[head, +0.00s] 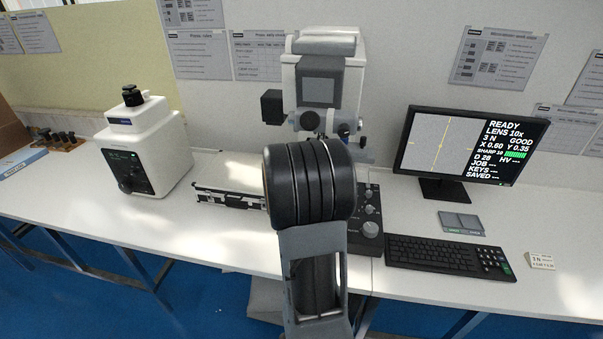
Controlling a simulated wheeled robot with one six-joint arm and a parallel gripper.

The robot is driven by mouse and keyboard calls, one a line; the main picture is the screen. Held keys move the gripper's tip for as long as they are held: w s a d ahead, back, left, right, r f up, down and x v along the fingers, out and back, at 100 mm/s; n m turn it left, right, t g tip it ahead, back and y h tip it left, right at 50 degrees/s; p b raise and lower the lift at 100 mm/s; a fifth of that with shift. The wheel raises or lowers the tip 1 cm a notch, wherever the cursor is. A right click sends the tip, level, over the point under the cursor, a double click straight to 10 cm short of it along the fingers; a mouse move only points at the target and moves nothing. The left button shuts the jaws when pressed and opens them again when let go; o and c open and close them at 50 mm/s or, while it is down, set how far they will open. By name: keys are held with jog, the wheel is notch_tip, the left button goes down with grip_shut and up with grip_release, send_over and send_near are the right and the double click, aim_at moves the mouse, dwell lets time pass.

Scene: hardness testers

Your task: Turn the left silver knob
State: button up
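A hardness tester (343,85) with a grey and white head stands at the back of the bench, in the middle of the view. A dark control panel at its base shows to the right of my arm. My arm covers the panel's left part, so I cannot tell whether another silver knob is there. My black arm joint and grey link fill the centre foreground. My gripper does not show; it may be hidden behind the arm.
A white bench tester (150,145) stands at left. A low silver fixture (228,194) lies left of my arm. A monitor (470,150), keyboard (440,255) and small card (541,261) are at right. Bare bench (235,240) shows in front of the fixture.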

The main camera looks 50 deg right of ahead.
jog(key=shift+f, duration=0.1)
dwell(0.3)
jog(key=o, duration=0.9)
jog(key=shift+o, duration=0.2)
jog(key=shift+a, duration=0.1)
